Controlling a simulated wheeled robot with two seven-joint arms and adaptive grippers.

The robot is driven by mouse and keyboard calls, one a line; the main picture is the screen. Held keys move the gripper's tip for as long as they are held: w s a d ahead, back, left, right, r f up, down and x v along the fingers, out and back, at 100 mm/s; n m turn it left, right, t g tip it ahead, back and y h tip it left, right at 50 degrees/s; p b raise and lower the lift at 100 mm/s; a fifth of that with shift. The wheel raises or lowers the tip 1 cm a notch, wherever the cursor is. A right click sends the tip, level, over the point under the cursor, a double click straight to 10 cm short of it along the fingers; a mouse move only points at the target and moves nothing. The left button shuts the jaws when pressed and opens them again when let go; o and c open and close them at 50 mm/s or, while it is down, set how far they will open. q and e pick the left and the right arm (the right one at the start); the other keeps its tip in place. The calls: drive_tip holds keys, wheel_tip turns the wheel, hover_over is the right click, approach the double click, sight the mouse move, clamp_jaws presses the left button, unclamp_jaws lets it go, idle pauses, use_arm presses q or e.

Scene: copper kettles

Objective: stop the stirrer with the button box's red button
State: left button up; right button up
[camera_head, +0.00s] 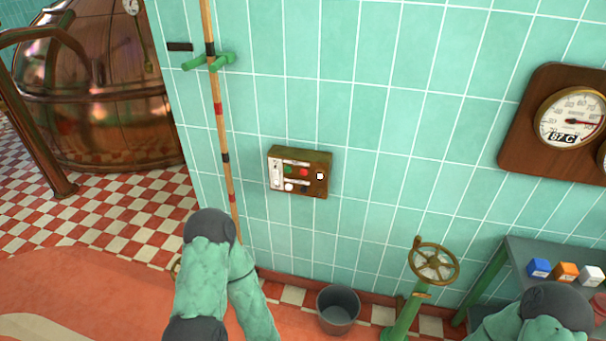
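The button box (272,156) is a brass-brown box mounted on the tiled wall near the middle of the view. Its red button (304,172) sits right of a green button (289,169), with a white button (289,187) below. A black-and-white knob or indicator (320,176) is at its right side. My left arm shows below and left of the box, but no gripper fingers can be made out. My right arm shows at the bottom right corner, also without its gripper. Neither arm touches the box. The stirrer is not visible.
A copper kettle (100,120) stands at the left. A wooden pole (222,130) hangs in a green bracket left of the box. A grey bucket (338,310), a valve handwheel (433,263) and a table (520,250) with small coloured boxes stand below right. The wall around the box is clear.

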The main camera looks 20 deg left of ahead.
use_arm(q)
clamp_jaws()
idle(1.0)
